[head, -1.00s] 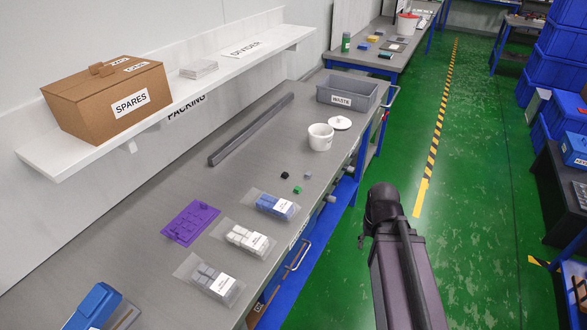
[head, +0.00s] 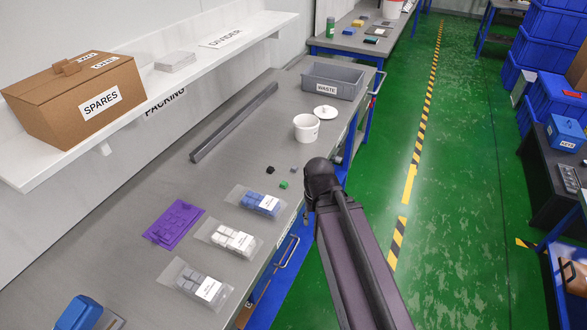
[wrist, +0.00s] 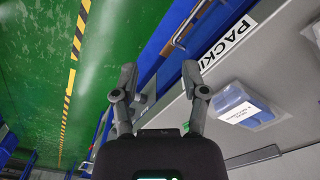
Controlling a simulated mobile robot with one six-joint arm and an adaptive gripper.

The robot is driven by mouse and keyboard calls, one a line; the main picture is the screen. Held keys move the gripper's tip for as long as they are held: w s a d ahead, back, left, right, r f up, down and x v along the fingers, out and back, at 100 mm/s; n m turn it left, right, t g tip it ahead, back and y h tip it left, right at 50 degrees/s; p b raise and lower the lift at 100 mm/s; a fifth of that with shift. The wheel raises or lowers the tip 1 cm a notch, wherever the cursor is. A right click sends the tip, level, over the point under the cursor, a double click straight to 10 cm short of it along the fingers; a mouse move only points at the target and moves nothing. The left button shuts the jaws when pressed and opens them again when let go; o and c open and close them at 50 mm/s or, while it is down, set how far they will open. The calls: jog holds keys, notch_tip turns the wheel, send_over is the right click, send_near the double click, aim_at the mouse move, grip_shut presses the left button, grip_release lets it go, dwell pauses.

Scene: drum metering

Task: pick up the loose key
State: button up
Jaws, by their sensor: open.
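Three small loose pieces that look like keys lie on the bench in the head view: a black one (head: 269,170), a green one (head: 283,185) and a grey one (head: 294,169). I cannot tell which is the loose key meant. My arm reaches up over the floor beside the bench's right edge, close to these pieces. My gripper (wrist: 160,72) is open and empty in the wrist view, over the bench's edge and the floor. Its fingers are hidden in the head view.
A white cup (head: 306,128) and grey waste bin (head: 347,80) stand further back. The green floor aisle (head: 445,220) is clear.

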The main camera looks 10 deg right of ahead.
jog(key=shift+o, duration=1.4)
jog(key=shift+a, duration=0.1)
notch_tip(320, 180, up, 9)
jog(key=m+p, duration=0.7)
jog(key=p, duration=0.2)
send_over(294, 167)
jog(key=shift+s+a+f, duration=0.1)
jog(key=shift+s, duration=0.05)
jog(key=shift+f, duration=0.15)
notch_tip(294, 167, down, 8)
jog(key=b, duration=0.9)
jog(key=shift+f, duration=0.2)
jog(key=shift+f+b, duration=2.55)
jog(key=shift+f, duration=0.05)
